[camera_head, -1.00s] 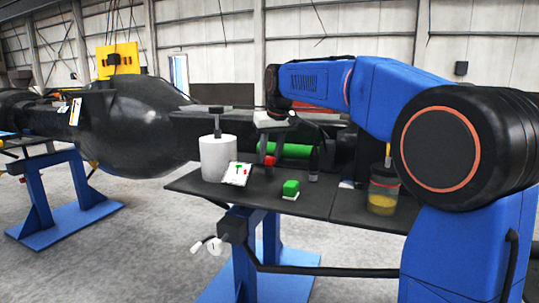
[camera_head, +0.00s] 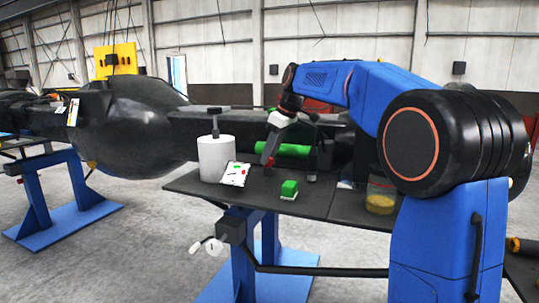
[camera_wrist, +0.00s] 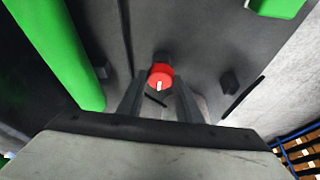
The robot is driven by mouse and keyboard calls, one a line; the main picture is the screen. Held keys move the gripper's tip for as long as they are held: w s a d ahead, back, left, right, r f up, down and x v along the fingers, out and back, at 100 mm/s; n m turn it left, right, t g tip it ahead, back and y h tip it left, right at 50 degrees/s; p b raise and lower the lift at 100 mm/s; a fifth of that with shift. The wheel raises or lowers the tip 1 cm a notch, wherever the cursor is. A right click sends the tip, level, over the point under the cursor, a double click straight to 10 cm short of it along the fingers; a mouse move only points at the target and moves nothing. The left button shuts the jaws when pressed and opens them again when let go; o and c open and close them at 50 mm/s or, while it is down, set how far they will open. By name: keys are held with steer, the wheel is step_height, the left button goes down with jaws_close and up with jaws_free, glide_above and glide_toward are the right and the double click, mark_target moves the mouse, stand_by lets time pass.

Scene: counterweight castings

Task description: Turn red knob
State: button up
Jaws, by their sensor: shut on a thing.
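The red knob (camera_wrist: 160,73) is a small round cap with a white line on its face. In the wrist view it sits between the tips of the two dark fingers of my gripper (camera_wrist: 159,84), and the white line points down toward the palm. In the head view my gripper (camera_head: 269,160) reaches down to the dark tabletop (camera_head: 215,192) from behind and is shut on the knob. There the knob is mostly hidden by the fingers, with only a bit of red showing.
A green block (camera_head: 289,187) stands in front of my gripper, and a green cylinder (camera_head: 290,150) lies behind it. To the left are a white cylinder (camera_head: 216,160) with a black handle and a marked card (camera_head: 236,174). A jar (camera_head: 381,200) with yellow contents stands at right.

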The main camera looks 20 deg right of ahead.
stand_by(0.3)
steer(key=o, duration=1)
steer(key=shift+o, duration=0.2)
steer(key=v, duration=1.7)
steer(key=shift+r, duration=0.15)
steer(key=shift+s+d, duration=0.1)
steer(key=shift+d, duration=0.1)
